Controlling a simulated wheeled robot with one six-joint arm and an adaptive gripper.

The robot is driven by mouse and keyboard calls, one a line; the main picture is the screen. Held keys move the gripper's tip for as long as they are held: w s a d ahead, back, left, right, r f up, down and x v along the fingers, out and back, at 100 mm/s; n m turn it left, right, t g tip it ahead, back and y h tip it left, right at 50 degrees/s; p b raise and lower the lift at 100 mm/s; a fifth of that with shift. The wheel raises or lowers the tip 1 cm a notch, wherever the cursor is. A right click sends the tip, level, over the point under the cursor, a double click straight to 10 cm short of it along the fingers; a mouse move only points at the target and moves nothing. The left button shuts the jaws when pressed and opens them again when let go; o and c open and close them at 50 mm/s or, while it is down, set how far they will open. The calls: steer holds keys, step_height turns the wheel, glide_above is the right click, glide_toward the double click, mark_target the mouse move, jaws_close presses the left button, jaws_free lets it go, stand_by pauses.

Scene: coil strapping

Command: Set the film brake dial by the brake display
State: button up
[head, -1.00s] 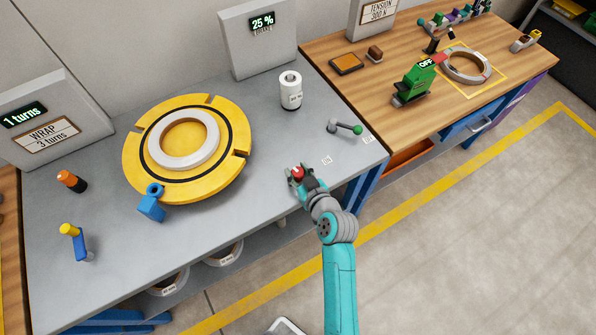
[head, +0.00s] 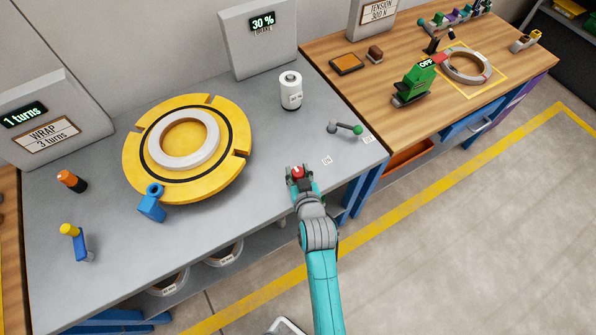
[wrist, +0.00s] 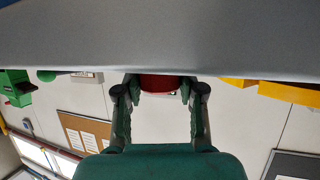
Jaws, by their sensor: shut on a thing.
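The brake dial (head: 297,172) is a small red knob at the front right of the grey table. In the wrist view the red dial (wrist: 158,83) sits between my fingertips. My gripper (head: 299,174) is shut on it, with a finger on each side. The brake display (head: 263,23) on the grey panel behind the table reads "30 %". The writing below that number is too small to read. The dial's own markings are hidden by my gripper.
A yellow turntable (head: 131,165) with a pale coil (head: 208,133) fills the middle of the grey table. A blue clamp (head: 152,207) stands by the turntable's front edge.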

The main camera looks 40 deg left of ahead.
steer(key=o, duration=1.2)
steer(key=shift+c, duration=0.2)
steer(key=v, duration=1.2)
steer(key=shift+w+d, duration=0.1)
